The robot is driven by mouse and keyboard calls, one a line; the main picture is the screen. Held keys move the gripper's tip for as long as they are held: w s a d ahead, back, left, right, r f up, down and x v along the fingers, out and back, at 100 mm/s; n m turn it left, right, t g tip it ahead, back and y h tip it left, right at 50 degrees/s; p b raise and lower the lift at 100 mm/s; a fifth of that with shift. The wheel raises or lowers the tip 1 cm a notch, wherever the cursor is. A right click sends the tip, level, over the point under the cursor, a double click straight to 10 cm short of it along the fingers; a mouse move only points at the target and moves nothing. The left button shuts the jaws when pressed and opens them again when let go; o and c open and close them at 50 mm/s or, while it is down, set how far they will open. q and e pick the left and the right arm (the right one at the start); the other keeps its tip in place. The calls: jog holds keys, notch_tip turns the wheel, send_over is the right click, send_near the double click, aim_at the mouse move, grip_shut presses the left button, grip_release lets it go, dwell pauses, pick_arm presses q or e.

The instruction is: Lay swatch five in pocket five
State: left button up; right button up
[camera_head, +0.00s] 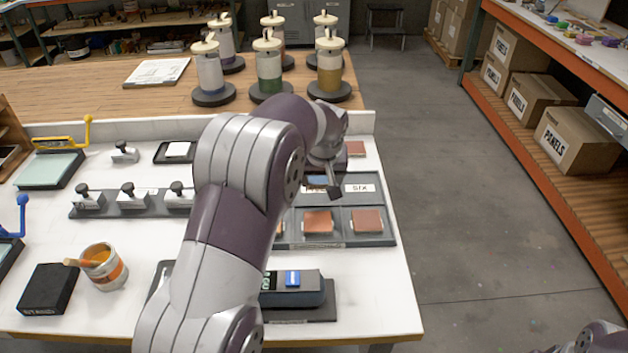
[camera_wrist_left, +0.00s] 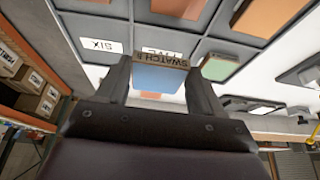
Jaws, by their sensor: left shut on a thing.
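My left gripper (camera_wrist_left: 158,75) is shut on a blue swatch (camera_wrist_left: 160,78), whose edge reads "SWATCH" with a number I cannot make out. In the head view the gripper (camera_head: 321,187) is over the far row of the grey pocket tray (camera_head: 384,238), with the swatch (camera_head: 317,180) partly hidden. In the wrist view the swatch overlaps the label FIVE (camera_wrist_left: 163,53), and I cannot tell how high it is above that pocket. The label SIX (camera_wrist_left: 104,46) is bare beside it. My right gripper is out of view.
Terracotta swatches (camera_head: 318,222) fill near-row pockets, and a green swatch (camera_wrist_left: 216,68) sits on the other side of FIVE. Another terracotta swatch (camera_head: 355,148) lies beyond the tray. A dark device (camera_head: 300,298) stands in front, and a paint can (camera_head: 103,266) is at left.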

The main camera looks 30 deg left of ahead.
pick_arm(q)
send_over(316, 196)
notch_tip(316, 196, down, 3)
jog(key=shift+a+f, duration=0.15)
jog(key=shift+f, duration=0.05)
jog(key=f, duration=0.2)
jog(key=f+p, duration=0.1)
jog(key=shift+d+f, duration=0.2)
jog(key=shift+d, duration=0.1)
jog(key=shift+a+f, duration=0.15)
jog(key=shift+f, duration=0.25)
jog(key=o, duration=0.7)
jog(key=shift+o, duration=0.2)
jog(key=shift+r, duration=0.25)
jog(key=v, duration=1.1)
jog(key=shift+s+r+b, duration=0.1)
jog(key=shift+r+b, duration=0.2)
jog(key=shift+r, duration=0.1)
